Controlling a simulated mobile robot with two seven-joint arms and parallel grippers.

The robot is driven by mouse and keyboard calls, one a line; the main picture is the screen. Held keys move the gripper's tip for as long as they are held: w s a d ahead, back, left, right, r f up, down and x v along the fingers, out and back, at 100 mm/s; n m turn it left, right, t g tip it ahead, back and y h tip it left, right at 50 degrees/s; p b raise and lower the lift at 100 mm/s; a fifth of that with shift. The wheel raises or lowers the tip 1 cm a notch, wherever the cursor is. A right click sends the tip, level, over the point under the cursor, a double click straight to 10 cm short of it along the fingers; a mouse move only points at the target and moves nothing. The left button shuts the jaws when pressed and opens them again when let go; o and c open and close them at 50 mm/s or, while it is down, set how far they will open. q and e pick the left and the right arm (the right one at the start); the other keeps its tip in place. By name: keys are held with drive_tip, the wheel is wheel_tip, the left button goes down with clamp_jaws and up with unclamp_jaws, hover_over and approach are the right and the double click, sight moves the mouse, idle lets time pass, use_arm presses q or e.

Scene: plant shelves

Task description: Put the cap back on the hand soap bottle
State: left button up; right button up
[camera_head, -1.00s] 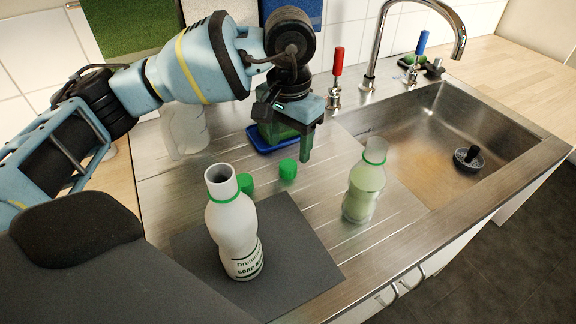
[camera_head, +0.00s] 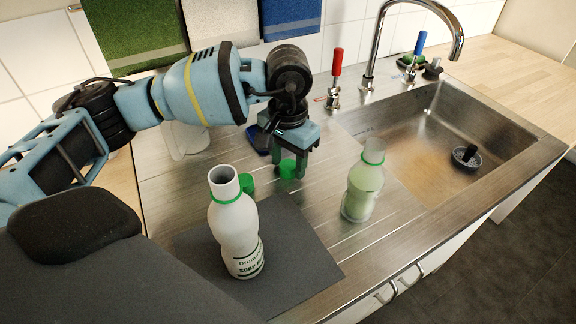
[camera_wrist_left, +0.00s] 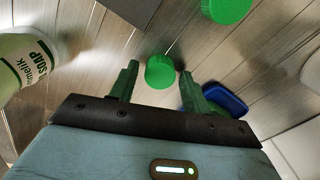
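A green cap (camera_head: 288,170) lies on the ribbed steel drainboard, and it also shows in the left wrist view (camera_wrist_left: 160,71). My left gripper (camera_head: 289,171) points down over it, open, with one finger on each side; gaps show between cap and fingers in the wrist view. A second green cap (camera_head: 246,184) lies near the grey mat and shows at the top of the wrist view (camera_wrist_left: 228,8). A white soap refill bottle (camera_head: 236,235) stands upright and uncapped on the mat. A translucent pale-green soap bottle (camera_head: 362,190) stands uncapped on the drainboard; its label shows in the wrist view (camera_wrist_left: 28,66).
The grey mat (camera_head: 300,262) lies at the front. A blue dish (camera_wrist_left: 226,100) is beside the gripper, partly hidden. A clear container (camera_head: 187,140) stands behind my left arm. The sink (camera_head: 425,125) with tap is on the right.

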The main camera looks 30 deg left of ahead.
sight(288, 165)
use_arm(q)
drive_tip(key=c, duration=0.8)
drive_tip(key=shift+o, duration=0.2)
wheel_tip(288, 165, up, 10)
